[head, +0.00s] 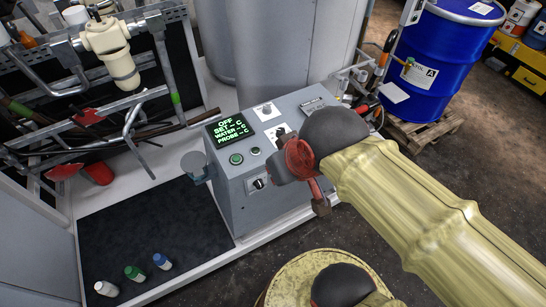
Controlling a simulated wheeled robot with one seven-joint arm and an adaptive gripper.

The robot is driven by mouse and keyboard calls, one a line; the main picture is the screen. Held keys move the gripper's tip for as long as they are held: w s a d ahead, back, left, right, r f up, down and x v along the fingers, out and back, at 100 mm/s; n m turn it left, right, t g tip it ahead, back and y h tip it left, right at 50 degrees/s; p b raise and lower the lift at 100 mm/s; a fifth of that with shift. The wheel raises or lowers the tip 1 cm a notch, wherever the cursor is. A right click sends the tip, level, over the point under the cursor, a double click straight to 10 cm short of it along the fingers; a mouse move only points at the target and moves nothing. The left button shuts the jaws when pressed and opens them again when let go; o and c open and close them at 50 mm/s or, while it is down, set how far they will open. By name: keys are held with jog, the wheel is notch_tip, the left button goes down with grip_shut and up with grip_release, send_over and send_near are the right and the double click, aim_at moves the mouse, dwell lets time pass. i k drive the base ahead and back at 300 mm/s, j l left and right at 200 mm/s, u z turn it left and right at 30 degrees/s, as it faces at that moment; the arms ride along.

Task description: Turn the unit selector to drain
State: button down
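The grey control unit (236,203) stands in the middle of the head view.
A blue drum (436,55) stands on a wooden pallet (428,132) at right. A yellow drum lid (290,281) is in front. Small bottles (134,273) stand on the dark mat.

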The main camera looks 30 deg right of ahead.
aim_at(266, 110)
jog(key=i+l, duration=0.2)
jog(key=l, duration=0.15)
jog(key=i+l, duration=0.25)
jog(key=l, duration=0.15)
jog(key=i+l, duration=0.2)
jog(key=l, duration=0.15)
